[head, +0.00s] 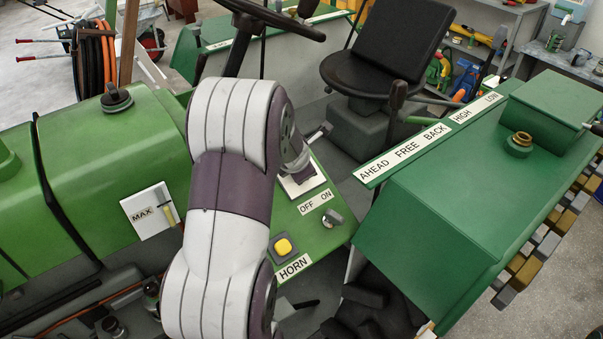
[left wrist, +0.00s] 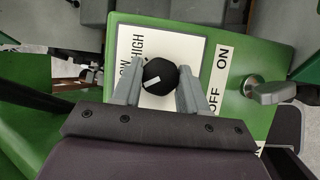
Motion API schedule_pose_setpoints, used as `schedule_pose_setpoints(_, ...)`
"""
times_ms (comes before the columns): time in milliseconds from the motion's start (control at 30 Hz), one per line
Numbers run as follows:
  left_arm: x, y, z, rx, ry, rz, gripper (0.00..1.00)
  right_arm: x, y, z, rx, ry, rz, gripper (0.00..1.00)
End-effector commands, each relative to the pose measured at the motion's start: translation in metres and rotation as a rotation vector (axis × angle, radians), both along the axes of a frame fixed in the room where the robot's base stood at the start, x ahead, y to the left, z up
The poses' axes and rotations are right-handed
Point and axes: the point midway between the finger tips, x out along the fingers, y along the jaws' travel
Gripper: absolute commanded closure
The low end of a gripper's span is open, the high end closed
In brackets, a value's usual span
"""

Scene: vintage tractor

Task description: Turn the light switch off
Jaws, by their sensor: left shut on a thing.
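A round black knob (left wrist: 160,75) with a short white mark sits on a white plate (left wrist: 190,46) lettered LOW and HIGH, on the green panel (left wrist: 236,104). My left gripper (left wrist: 161,72) is shut on this knob, one finger at each side. In the head view my left arm hides the knob and most of the gripper; part of the white plate (head: 303,182) shows. A grey metal turn switch (head: 332,217) stands beside an OFF ON label (head: 316,202), apart from my gripper; it also shows in the left wrist view (left wrist: 270,90). My right gripper is out of view.
A yellow horn button (head: 283,246) sits on the same panel, near the front. A green fender box (head: 450,200) with an AHEAD FREE BACK label rises to the right. The black seat (head: 388,45) and steering wheel (head: 272,15) are behind. A MAX gauge (head: 150,210) is at left.

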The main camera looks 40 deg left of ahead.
Motion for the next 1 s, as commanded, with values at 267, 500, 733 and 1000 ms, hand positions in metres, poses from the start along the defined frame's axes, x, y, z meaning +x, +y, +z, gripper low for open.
schedule_pose_setpoints(267,-0.002,-0.001,-0.004,-0.020,-0.068,0.141,0.88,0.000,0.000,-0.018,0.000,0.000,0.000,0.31)
schedule_pose_setpoints(500,-0.002,-0.002,-0.004,-0.031,-0.097,0.201,0.88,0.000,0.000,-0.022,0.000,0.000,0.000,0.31)
schedule_pose_setpoints(733,-0.002,-0.002,-0.004,-0.034,-0.105,0.218,0.88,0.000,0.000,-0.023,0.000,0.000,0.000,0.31)
schedule_pose_setpoints(1000,-0.002,-0.002,-0.005,-0.035,-0.103,0.218,0.88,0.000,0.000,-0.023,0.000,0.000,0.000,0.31)
